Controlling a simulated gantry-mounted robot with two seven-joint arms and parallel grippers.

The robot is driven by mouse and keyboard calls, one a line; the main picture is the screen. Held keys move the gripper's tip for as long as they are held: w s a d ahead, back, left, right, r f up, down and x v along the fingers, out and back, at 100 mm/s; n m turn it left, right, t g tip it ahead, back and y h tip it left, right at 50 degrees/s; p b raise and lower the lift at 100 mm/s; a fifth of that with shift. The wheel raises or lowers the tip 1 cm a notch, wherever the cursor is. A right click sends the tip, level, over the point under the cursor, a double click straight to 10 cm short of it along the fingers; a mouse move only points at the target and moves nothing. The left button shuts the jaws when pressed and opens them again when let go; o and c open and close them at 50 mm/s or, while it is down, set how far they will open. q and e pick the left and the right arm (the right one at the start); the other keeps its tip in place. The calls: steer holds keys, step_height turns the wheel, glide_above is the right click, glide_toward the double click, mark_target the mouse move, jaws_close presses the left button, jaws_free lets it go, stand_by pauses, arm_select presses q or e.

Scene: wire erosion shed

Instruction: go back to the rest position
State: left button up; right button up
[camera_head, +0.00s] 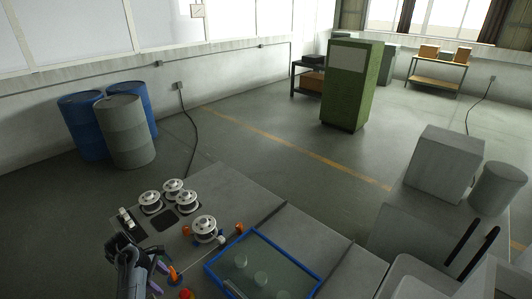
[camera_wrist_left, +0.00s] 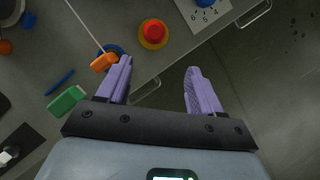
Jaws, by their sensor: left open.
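My left gripper (camera_head: 150,260) is at the lower left of the head view, over the near edge of the grey worktop (camera_head: 240,196). In the left wrist view its two purple fingers (camera_wrist_left: 158,68) stand wide apart with nothing between them. An orange block (camera_wrist_left: 104,62) shows beside the left finger in that view; I cannot tell whether they touch. A red button on a yellow base (camera_wrist_left: 153,33) lies beyond the fingertips. My right gripper is not in either view.
Several metal spools (camera_head: 204,227) stand on the worktop beyond the gripper. A blue-rimmed tank (camera_head: 283,251) is to their right. A green block (camera_wrist_left: 66,103) and drawer handle (camera_wrist_left: 146,91) show in the wrist view. Drums (camera_head: 126,133) stand on the floor.

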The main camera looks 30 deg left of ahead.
arm_select(q)
steer(key=s+d+f+m+g+p, duration=0.1)
steer(key=s+d+f+g+p, duration=0.2)
steer(key=s, duration=0.7)
steer(key=s+d+m+g+y+p, duration=0.2)
steer(key=s+d+m+y, duration=0.2)
steer(key=s+d+m, duration=0.25)
steer(key=d+r+m+t+p, duration=0.1)
steer(key=d+r+m, duration=0.2)
steer(key=d+m, duration=0.35)
steer(key=d+r+m+t+p, duration=0.1)
steer(key=d+r+m+t, duration=0.2)
steer(key=d, duration=0.7)
steer(key=w+d+r+m+t, duration=0.2)
steer(key=w+d+r+m, duration=0.1)
steer(key=d+r+m, duration=0.4)
steer(key=shift+w+d+r+m+t, duration=0.25)
steer(key=shift+w+r+m+t, duration=0.05)
steer(key=shift+r+m, duration=0.65)
steer(key=shift+f, duration=0.1)
